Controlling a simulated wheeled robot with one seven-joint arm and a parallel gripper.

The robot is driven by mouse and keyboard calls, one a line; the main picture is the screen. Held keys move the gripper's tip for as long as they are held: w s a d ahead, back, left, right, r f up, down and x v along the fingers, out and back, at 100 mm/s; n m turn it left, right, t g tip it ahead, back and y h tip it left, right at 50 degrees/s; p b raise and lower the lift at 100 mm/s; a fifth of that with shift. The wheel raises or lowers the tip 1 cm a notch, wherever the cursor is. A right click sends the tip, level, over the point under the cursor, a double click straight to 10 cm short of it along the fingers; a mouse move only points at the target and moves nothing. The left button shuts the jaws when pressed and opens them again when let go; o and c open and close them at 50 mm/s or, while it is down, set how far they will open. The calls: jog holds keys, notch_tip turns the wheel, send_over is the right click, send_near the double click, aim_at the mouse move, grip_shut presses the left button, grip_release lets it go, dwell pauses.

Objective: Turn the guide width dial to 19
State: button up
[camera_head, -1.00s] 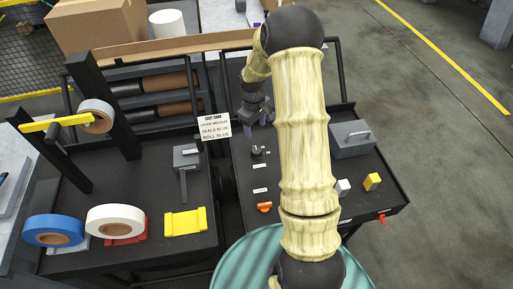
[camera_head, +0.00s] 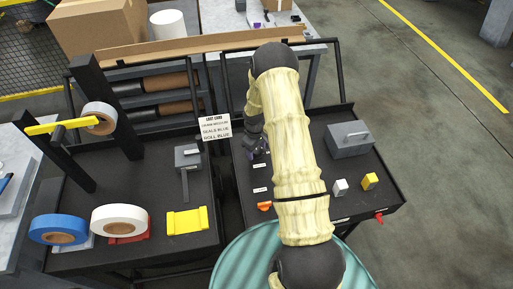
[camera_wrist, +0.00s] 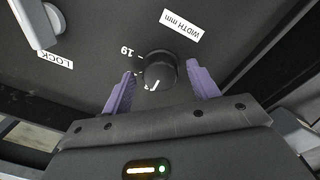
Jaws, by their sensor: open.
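The guide width dial (camera_wrist: 160,70) is a round black knob on a dark panel in the wrist view. A white mark shows on its lower side, away from the printed 19 (camera_wrist: 130,51), which is at its upper left. Other scale figures are hard to read. The WIDTH mm label (camera_wrist: 182,24) lies above the dial. My gripper (camera_wrist: 160,69) is open, with one purple finger on each side of the dial and visible gaps between. In the head view my gripper (camera_head: 257,148) is over the panel and hides the dial.
A LOCK label (camera_wrist: 55,60) and a grey lever (camera_wrist: 36,18) are left of the dial in the wrist view. In the head view, an orange piece (camera_head: 264,206), a grey box (camera_head: 348,139), and a white (camera_head: 340,186) and a yellow block (camera_head: 370,181) share the cart.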

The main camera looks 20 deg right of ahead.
jog(key=c, duration=1)
jog(key=shift+m+b, duration=0.35)
jog(key=shift+m, duration=0.05)
jog(key=m+b, duration=0.2)
jog(key=m, duration=0.1)
jog(key=shift+f, duration=0.1)
jog(key=m+b, duration=0.1)
jog(key=m, duration=0.4)
jog(key=shift+w+b, duration=0.1)
jog(key=shift+b, duration=0.3)
jog(key=m+b, duration=0.1)
jog(key=m, duration=0.3)
jog(key=shift+m+g, duration=0.3)
jog(key=m, duration=0.4)
jog(key=shift+m, duration=0.3)
